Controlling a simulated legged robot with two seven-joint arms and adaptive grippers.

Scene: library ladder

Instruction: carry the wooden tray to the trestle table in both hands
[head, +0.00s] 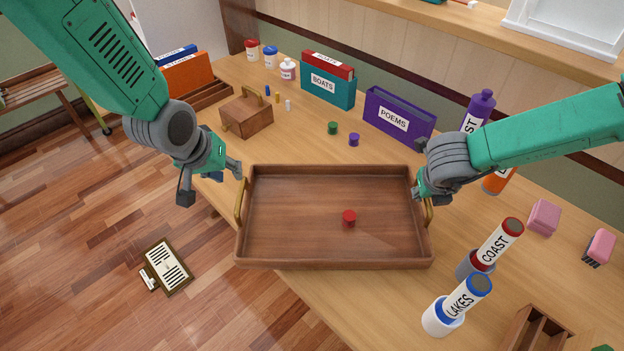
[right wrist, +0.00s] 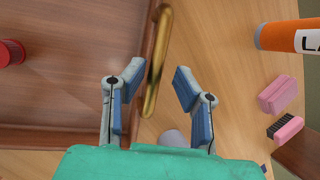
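The wooden tray (head: 300,257) has a brass handle at each end, and its front left corner reaches past the table edge. A small red spool-like piece (head: 348,218) lies in it. My left gripper (head: 212,182) is open and empty beside the left handle (head: 240,203). My right gripper (head: 422,187) is at the right handle (head: 428,212), partly hidden by its own wrist. In the right wrist view its fingers (right wrist: 155,88) are open, with the brass handle (right wrist: 153,85) between them and nearer the left finger. The tray (right wrist: 60,135) fills the left there.
A wooden table (head: 300,130) bears the tray. Behind stand a wooden box (head: 246,115), a BOATS file (head: 327,88) and a POEMS file (head: 398,117). COAST (head: 497,242) and LAKES (head: 467,297) tubes stand near the tray's right front. A clipboard (head: 166,267) lies on the floor.

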